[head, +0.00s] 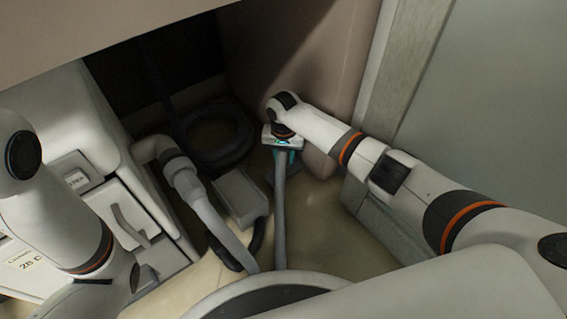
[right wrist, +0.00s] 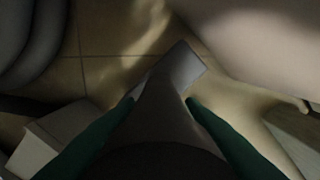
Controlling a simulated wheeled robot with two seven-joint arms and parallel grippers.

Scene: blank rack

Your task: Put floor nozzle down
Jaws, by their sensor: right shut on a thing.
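My right gripper (head: 284,155) is in the middle of the head view, low in the corner beside the beige wall. Its green fingers also show in the right wrist view (right wrist: 160,103), shut on the dark grey tube of the floor nozzle (right wrist: 160,125). The tube (head: 280,215) runs from the gripper toward my body in the head view. In the right wrist view the nozzle's flat, light grey end lies beyond the fingertips, over the tiled floor. I cannot tell whether it touches the floor. My left gripper is outside the views.
A grey box (head: 240,195) stands left of the tube. A thick grey hose (head: 205,205) curves down beside it. Black coiled hose (head: 215,135) lies in the dark recess behind. A white cabinet (head: 130,215) stands left. The beige wall (head: 310,85) is close to the gripper.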

